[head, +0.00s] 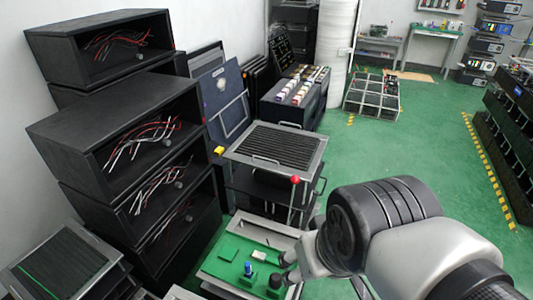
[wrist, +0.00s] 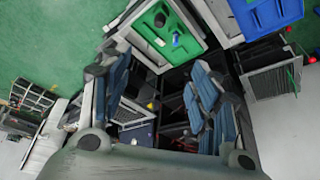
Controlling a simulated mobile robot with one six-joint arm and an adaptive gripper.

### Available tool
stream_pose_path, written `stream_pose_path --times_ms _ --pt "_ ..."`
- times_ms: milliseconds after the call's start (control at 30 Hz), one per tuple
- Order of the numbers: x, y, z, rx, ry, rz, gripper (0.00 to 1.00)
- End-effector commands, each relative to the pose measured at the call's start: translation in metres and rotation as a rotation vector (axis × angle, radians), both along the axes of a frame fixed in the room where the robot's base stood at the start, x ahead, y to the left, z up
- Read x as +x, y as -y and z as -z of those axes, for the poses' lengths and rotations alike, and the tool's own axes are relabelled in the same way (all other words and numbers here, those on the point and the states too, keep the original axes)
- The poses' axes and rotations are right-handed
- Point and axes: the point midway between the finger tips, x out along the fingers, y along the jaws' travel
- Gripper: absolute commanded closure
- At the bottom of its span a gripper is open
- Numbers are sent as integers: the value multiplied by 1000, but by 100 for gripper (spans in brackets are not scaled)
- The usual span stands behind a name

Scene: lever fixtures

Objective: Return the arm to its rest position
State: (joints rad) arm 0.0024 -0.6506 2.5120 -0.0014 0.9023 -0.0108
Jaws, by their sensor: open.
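My arm (head: 385,235) reaches in from the lower right of the head view, its forward end low over the floor-level fixtures. In the wrist view my gripper (wrist: 150,75) has its two blue-padded fingers spread well apart. Nothing is held between them. A green panel (head: 225,257) with a small blue-topped knob (head: 248,268) lies near the arm's forward end. The green panel also shows in the wrist view (wrist: 185,47), beyond the fingers.
Black open boxes with red and white wires (head: 150,150) are stacked at the left. A bench with several switches (head: 297,92) stands behind. Black racks (head: 505,130) stand at the right. The green floor (head: 420,140) between is largely clear. The wrist view also shows a blue tray (wrist: 265,14).

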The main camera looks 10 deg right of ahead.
Motion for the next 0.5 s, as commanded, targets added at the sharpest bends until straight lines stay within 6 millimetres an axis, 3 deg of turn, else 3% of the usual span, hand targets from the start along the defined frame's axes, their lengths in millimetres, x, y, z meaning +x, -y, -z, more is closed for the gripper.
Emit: stream_pose_path --times_ms 167,500 --pt "-19 0 -4 3 29 10 44" --pt "-21 0 -4 4 30 10 44"
